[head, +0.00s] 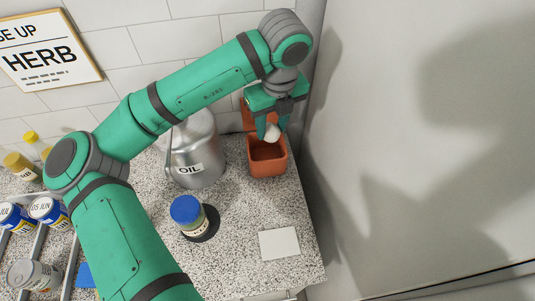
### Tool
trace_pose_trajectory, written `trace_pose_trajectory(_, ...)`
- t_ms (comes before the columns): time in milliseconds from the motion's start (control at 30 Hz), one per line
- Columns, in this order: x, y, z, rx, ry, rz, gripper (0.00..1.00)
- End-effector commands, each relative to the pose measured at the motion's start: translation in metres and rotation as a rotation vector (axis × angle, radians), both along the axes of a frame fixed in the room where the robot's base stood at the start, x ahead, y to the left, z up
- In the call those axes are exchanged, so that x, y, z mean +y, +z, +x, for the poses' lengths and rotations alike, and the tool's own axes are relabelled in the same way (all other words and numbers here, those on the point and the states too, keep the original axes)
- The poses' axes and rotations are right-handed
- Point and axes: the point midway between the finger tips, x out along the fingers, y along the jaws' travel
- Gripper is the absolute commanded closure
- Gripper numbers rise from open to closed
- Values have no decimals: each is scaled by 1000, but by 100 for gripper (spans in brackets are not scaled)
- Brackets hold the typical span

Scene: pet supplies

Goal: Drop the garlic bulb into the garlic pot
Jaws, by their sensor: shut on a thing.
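The garlic pot (268,165) is an orange-brown, square, open-topped container near the back right corner of the speckled counter. An orange panel stands behind its opening, partly hidden by my gripper. My gripper (271,130) points down above the pot's opening, toward its back. It is shut on the white garlic bulb (272,132), which shows between the fingers. The bulb appears to be over the opening; its exact height above the rim is hard to tell.
A silver can labelled OIL (196,155) stands just left of the pot. A blue-lidded jar (190,214) sits on a dark round mat in front. A white square (279,243) lies at the front right. A rack with cans (35,235) is at left. A wall rises at right.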

Motion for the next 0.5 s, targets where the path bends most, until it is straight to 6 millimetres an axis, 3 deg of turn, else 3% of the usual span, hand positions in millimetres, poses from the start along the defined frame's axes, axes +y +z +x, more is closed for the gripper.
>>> trace_pose_trajectory(200, -4, -15, 0, -1, -6, 0, 85)
trace_pose_trajectory(500, -5, -19, 0, -1, -7, 0, 85)
